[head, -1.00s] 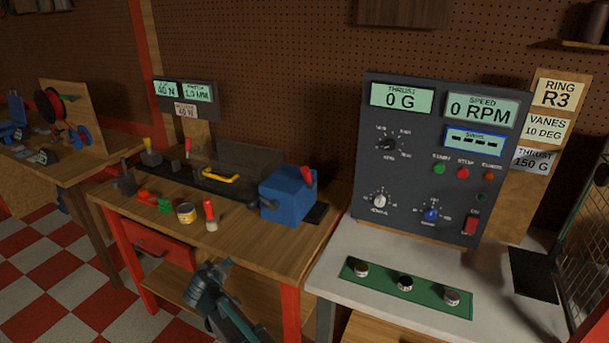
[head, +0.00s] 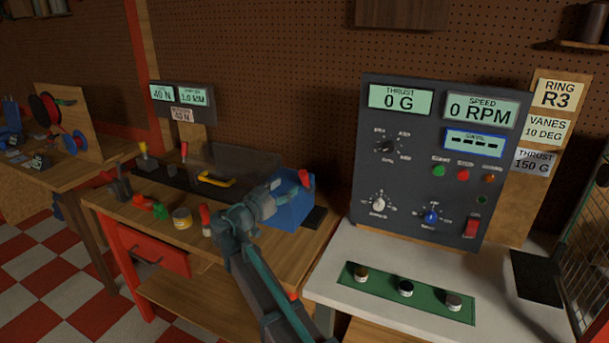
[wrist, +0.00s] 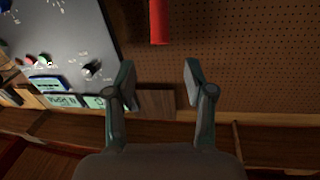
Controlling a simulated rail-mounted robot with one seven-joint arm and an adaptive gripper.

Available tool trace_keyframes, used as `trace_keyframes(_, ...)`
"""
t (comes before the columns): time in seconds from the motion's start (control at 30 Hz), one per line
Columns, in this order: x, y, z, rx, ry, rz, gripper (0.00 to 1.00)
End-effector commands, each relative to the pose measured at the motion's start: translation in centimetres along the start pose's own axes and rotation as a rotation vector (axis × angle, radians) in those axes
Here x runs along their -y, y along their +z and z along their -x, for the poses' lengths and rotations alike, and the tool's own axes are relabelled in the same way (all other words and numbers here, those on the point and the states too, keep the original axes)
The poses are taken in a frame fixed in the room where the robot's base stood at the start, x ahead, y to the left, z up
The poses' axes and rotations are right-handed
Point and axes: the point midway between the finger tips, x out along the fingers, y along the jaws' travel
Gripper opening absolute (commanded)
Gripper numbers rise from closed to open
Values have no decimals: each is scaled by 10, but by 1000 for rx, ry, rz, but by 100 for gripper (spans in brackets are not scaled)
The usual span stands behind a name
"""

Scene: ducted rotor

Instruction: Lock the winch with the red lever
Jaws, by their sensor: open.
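A blue box-shaped unit (head: 296,211), which looks like the winch, stands at the right end of the middle wooden bench. A short red lever (head: 304,178) sticks up at its top and leans left. My arm hides the left part of the unit. My gripper (wrist: 159,68) is open and empty, with its two fingers apart in the wrist view. In the head view its end is in front of the blue unit, and its fingertips are hard to make out. A red bar (wrist: 159,22) shows beyond the fingers in the wrist view; I cannot tell whether it is the lever.
A control panel (head: 410,185) stands to the right, above a green strip (head: 380,287) with several knobs.

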Motion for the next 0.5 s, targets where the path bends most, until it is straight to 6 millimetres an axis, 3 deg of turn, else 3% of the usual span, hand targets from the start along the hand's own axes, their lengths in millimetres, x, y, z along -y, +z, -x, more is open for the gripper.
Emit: trace_keyframes(0.5,1,-1,-81,2,1,5,54)
